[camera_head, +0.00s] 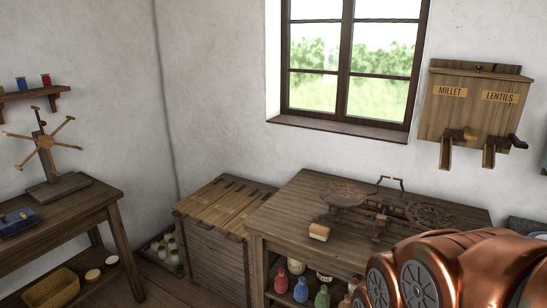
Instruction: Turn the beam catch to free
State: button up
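An old dark, rusty balance scale (376,206) stands on the wooden table (296,205) below the window. It has a round pan at its left (343,193) and another at its right (433,214). A thin bracket-shaped brass handle (391,181) rises behind its middle. The beam catch is too small to pick out, and its setting cannot be told. My copper-coloured arm fills the lower right and covers the table's front right part. My gripper is not in view.
A small pale block (319,232) lies in front of the scale. Coloured bottles (301,290) stand on the shelf below. A slatted chest (215,235) adjoins the table's left. A millet and lentils dispenser (473,106) hangs at right. A yarn winder (46,145) stands at left.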

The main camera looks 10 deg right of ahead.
aim_at(378, 230)
jog(key=z, duration=1.25)
jog(key=i, duration=0.1)
jog(key=u, duration=0.5)
jog(key=k, duration=0.6)
jog(key=u, duration=0.8)
jog(key=i, duration=1.35)
jog(key=z, duration=0.05)
